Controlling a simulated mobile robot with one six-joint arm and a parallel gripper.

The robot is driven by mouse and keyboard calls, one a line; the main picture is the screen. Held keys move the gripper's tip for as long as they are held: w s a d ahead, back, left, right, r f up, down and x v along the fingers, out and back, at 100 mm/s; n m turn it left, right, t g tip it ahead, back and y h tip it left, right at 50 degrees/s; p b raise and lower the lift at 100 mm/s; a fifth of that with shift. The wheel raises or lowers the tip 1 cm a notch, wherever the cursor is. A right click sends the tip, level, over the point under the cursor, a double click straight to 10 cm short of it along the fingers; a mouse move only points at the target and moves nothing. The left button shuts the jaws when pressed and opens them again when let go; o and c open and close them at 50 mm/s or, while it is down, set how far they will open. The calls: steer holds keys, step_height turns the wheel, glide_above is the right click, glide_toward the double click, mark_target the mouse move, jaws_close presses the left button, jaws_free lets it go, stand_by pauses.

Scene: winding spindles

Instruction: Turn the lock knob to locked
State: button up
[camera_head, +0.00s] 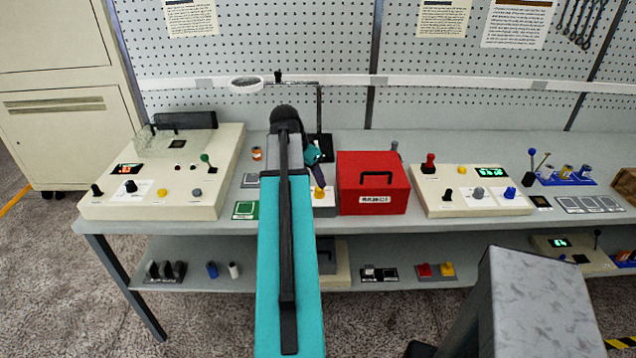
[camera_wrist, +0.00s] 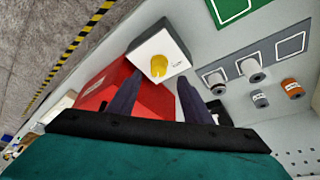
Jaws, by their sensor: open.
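A yellow knob (camera_wrist: 158,65) stands on a small white-topped box (camera_wrist: 172,45) in the wrist view. Its label is too small to read, so I cannot tell its marked position. In the head view the same knob (camera_head: 319,192) shows beside the red box, partly close behind my arm. My gripper (camera_wrist: 159,80) is open, with one dark finger on each side of the knob's near end in the picture. I cannot tell whether the fingertips reach down around it or are still above it. No finger visibly touches it.
A red box (camera_head: 373,190) with a black handle stands close to the right. A beige console (camera_head: 170,205) is at the left and another (camera_head: 470,208) at the right. A green-framed pad (camera_head: 245,210) and grey spindles (camera_wrist: 217,82) lie near the knob box.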

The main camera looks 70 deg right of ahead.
mark_target(318, 188)
steer(key=shift+p+x, duration=0.65)
steer(key=shift+x, duration=2)
